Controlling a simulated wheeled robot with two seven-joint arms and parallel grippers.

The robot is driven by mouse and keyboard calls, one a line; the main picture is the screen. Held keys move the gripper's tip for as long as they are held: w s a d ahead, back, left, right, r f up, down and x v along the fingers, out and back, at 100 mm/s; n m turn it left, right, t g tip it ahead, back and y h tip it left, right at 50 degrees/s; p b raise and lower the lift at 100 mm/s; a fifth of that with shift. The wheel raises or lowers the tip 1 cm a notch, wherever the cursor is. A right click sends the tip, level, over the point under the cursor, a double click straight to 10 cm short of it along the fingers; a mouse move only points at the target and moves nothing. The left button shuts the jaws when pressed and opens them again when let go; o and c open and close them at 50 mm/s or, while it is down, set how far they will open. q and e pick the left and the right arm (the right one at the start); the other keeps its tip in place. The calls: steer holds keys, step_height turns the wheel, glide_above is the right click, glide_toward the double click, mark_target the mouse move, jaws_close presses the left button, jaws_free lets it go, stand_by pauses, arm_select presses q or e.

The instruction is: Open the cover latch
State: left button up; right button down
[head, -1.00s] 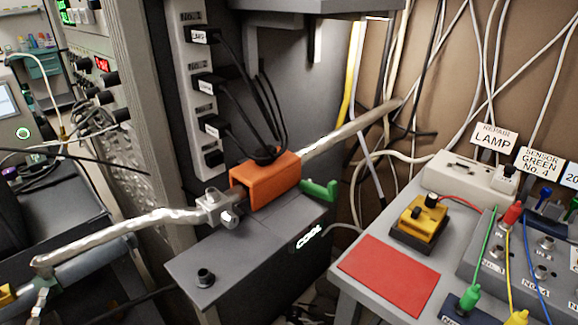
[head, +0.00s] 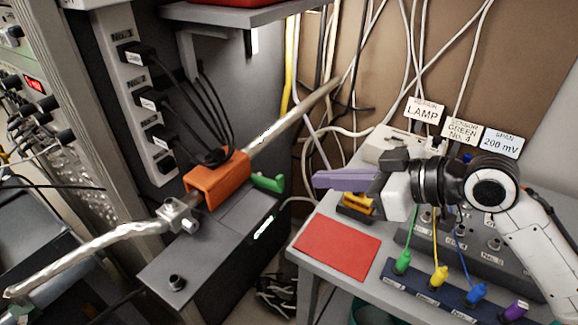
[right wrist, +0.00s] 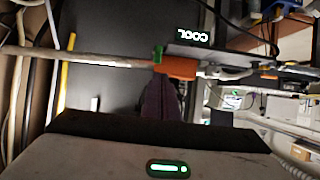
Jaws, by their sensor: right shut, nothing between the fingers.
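An orange cover (head: 218,178) sits over a pipe on the grey box (head: 160,255), with a green latch (head: 268,182) sticking out to its right. My right gripper (head: 316,181), with purple fingers, is shut and empty. In the head view it is to the right of the green latch, with a gap between them. In the right wrist view the purple fingers (right wrist: 160,98) point toward the orange cover (right wrist: 176,68), and the green latch (right wrist: 158,52) shows at its edge. My left gripper is not in view.
A metal pipe (head: 290,128) runs through the cover. A power strip (head: 138,90) with black cables hangs behind it. A shelf (head: 245,14) is above.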

step_height(320, 180, up, 4)
steer(key=w+y, duration=0.1)
steer(key=p, duration=0.1)
glide_above(266, 179)
steer(key=s+d, duration=0.3)
steer(key=d, duration=0.1)
step_height(266, 179, down, 2)
steer(key=f, duration=0.4)
steer(key=shift+d+f, duration=0.3)
steer(key=shift+f, duration=0.1)
